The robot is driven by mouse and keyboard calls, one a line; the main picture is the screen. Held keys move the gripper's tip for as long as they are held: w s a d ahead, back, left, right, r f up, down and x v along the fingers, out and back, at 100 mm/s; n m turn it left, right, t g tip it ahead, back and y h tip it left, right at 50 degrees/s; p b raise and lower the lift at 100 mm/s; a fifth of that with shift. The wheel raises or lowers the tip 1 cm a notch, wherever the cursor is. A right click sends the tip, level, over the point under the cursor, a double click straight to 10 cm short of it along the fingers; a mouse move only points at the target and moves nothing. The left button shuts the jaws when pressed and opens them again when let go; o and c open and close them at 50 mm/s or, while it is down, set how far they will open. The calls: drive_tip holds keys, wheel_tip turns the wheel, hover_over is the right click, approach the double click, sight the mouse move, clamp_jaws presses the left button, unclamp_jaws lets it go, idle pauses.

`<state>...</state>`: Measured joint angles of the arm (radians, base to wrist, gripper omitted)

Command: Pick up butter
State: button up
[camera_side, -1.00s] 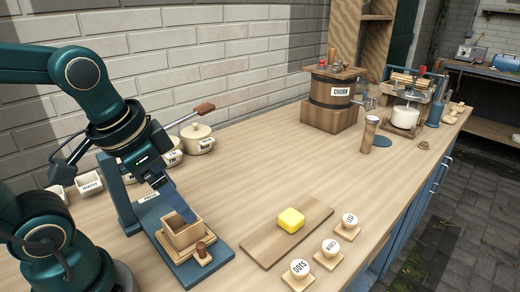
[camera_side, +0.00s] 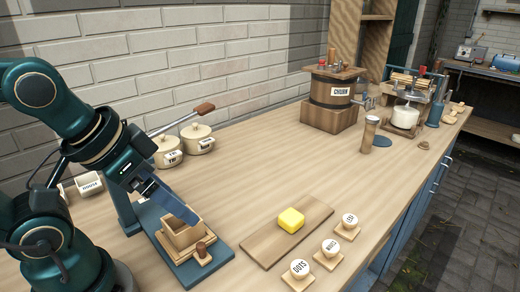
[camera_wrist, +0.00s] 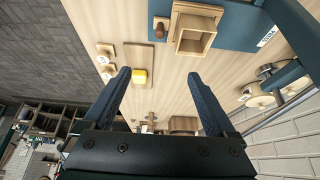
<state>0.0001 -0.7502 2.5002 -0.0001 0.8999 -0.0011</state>
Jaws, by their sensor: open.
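The butter (camera_side: 290,220) is a yellow block lying on a flat wooden board (camera_side: 262,247) at the front middle of the counter. In the wrist view, the butter (camera_wrist: 140,77) appears between my two fingers, closer to the left one, and some way beyond them. My gripper (camera_wrist: 159,74) is open and empty. In the side view, my gripper (camera_side: 178,208) is tilted down to the right, at or above the wooden box of the press, well left of the butter. Whether the fingers touch the box cannot be told.
The press (camera_side: 222,252) with its wooden box (camera_side: 187,236) and long lever stands left of the board. Several labelled stamps (camera_side: 300,268) stand right of it. Lidded pots (camera_side: 199,138) stand by the wall, and a churn (camera_side: 333,95) farther back. The counter behind the board is clear.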

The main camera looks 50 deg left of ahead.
drive_tip(key=w+r+n+t, duration=0.1)
drive_tip(key=w+r+t, duration=0.1)
drive_tip(key=w+r, duration=0.35)
drive_tip(key=m+g, duration=0.1)
drive_tip(key=g, duration=0.2)
hover_over(289, 218)
drive_tip(key=s, duration=0.2)
wheel_tip(289, 218, down, 14)
drive_tip(key=shift+f, duration=0.2)
drive_tip(key=shift+d+f, duration=0.1)
drive_tip(key=shift+f, duration=0.55)
drive_tip(key=shift+x, duration=2.1)
drive_tip(key=c, duration=1.4)
